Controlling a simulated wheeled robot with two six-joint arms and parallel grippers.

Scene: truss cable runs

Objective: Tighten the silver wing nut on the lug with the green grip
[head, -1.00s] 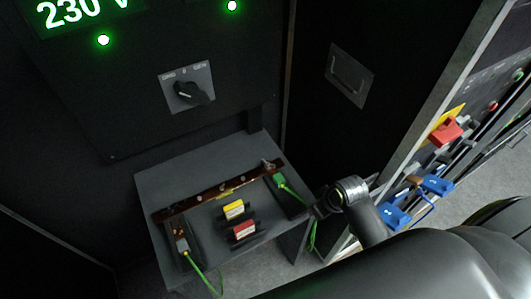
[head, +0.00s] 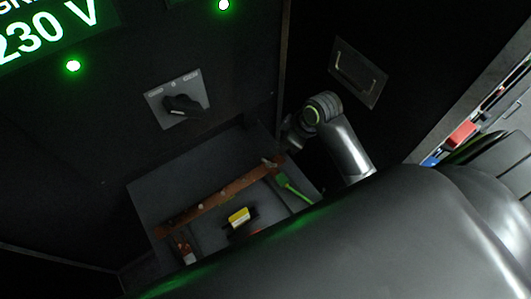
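A copper bar (head: 225,196) runs slantwise across a grey shelf (head: 150,190). At its right end is a lug with a green grip (head: 282,181) and a green cable running down right. A small pale shape at that end looks like the silver wing nut (head: 270,162); its details are too small to tell. My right gripper (head: 286,150) is dark and small, just above and right of this end. I cannot tell whether it touches the nut or how its fingers stand. My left gripper is not in view.
A yellow-labelled block (head: 239,217) sits on the shelf below the bar. Another lug (head: 186,251) is at the bar's left end. A rotary switch (head: 181,104) is on the panel behind. My large arm link covers the lower right.

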